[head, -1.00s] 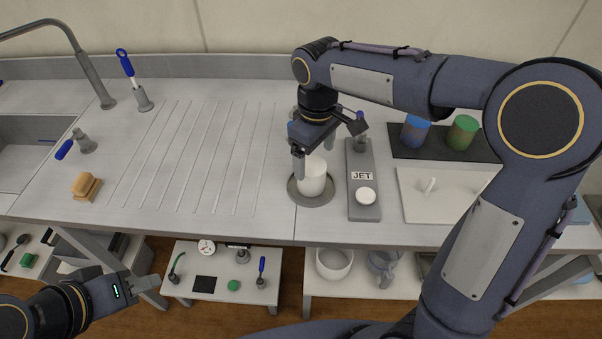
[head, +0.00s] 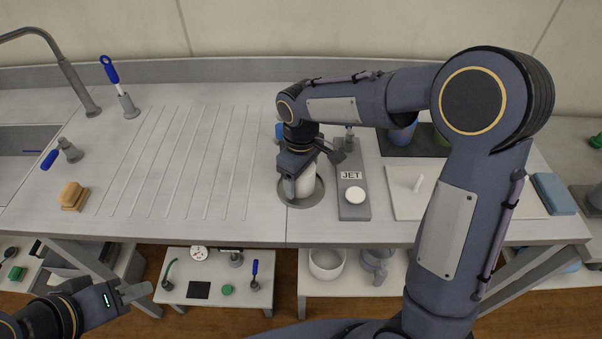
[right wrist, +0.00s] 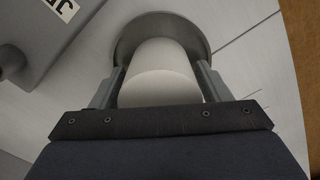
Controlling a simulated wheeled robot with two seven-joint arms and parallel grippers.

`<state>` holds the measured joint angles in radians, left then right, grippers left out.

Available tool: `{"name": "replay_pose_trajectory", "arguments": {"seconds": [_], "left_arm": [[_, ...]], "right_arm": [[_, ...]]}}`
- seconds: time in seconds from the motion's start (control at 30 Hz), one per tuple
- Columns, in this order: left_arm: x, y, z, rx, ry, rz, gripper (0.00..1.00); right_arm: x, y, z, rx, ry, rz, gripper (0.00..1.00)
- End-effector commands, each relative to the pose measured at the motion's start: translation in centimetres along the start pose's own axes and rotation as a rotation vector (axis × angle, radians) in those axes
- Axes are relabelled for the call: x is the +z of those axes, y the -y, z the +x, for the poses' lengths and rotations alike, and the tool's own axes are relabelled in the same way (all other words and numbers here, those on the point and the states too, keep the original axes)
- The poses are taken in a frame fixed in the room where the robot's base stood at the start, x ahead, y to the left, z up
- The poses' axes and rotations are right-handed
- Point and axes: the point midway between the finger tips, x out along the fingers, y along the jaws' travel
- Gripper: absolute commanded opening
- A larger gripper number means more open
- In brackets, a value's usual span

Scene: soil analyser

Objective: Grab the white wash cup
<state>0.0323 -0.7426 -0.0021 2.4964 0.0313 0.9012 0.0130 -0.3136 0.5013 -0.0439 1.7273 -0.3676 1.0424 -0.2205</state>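The white wash cup (head: 307,183) stands upright in a round grey dish (head: 308,202) on the counter. My right gripper (head: 300,180) is lowered over it, with one finger in front of the cup and the other mostly hidden. In the right wrist view the cup (right wrist: 160,75) lies between the two fingers (right wrist: 160,85), one on each side. Narrow gaps seem to show between the fingers and the cup, so the gripper looks open around it. My left gripper (head: 140,291) is low at the left, away from the cup; its finger gap is unclear.
A grey JET device (head: 353,208) stands close to the right of the dish. Further right are a white board (head: 405,207) and a dark mat with blue (head: 403,135) and green cups, partly behind my arm. The ribbed counter left of the dish is clear.

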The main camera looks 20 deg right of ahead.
Motion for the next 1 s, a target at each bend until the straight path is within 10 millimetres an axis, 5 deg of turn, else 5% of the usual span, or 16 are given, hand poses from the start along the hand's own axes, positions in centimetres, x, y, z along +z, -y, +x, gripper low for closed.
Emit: {"name": "replay_pose_trajectory", "arguments": {"seconds": [0.37,0.73,1.0], "left_arm": [[0.0,0.0,0.0,0.0,0.0,0.0,0.36],[0.0,0.0,0.0,0.0,0.0,0.0,0.36],[0.0,0.0,0.1,0.0,0.0,0.0,0.36]], "right_arm": [[0.0,0.0,-0.1,0.0,-0.001,0.0,0.22],[-0.1,0.0,-0.8,0.001,-0.003,0.0,0.22],[0.1,1.3,-4.7,0.002,-0.006,-0.004,0.22]]}}
